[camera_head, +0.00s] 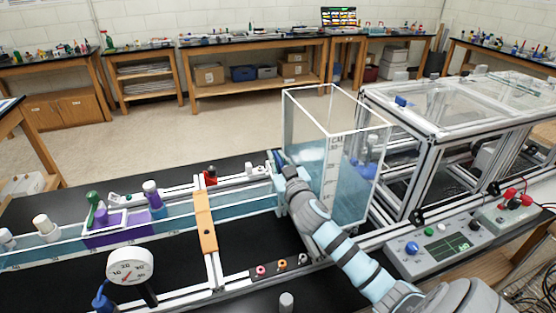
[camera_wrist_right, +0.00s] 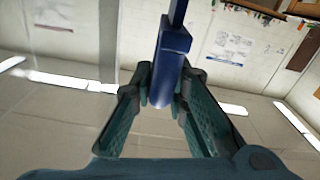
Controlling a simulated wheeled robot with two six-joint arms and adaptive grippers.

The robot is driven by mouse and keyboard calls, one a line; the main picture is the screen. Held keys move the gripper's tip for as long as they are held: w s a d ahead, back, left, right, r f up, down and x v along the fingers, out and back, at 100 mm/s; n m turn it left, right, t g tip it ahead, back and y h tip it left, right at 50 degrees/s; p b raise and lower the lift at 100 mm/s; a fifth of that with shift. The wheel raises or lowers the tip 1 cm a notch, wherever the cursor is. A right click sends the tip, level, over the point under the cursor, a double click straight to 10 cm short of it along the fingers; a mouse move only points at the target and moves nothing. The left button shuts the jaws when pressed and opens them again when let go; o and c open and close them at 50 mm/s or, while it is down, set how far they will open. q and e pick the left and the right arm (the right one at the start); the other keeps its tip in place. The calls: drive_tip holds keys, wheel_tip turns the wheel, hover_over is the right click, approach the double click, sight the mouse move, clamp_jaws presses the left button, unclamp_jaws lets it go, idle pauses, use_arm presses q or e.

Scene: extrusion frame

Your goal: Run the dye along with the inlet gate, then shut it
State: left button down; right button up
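My right gripper (camera_head: 284,170) is at the tank end of the long water channel (camera_head: 240,205). In the right wrist view, my right gripper (camera_wrist_right: 168,95) has its fingers on both sides of a dark blue handle (camera_wrist_right: 172,50) and looks shut on it. In the head view this handle (camera_head: 276,159), which appears to belong to the inlet gate, is mostly hidden by the gripper. The clear tank (camera_head: 345,150) beside it holds blue water. I see no dye streak. My left gripper is out of view.
An orange crosspiece (camera_head: 205,222) bridges the channel. A round dial gauge (camera_head: 130,266) stands in front. A grey control box (camera_head: 435,250) with knobs and a display is at the right, before an aluminium frame (camera_head: 440,125). Black bench top is bare in places.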

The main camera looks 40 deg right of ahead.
clamp_jaws()
wheel_tip(320, 180, down, 3)
drive_tip(key=b, duration=0.2)
drive_tip(key=shift+b, duration=0.4)
drive_tip(key=o, duration=0.7)
unclamp_jaws()
drive_tip(key=shift+o, duration=0.4)
drive_tip(key=shift+r, duration=0.15)
drive_tip(key=v, duration=1.2)
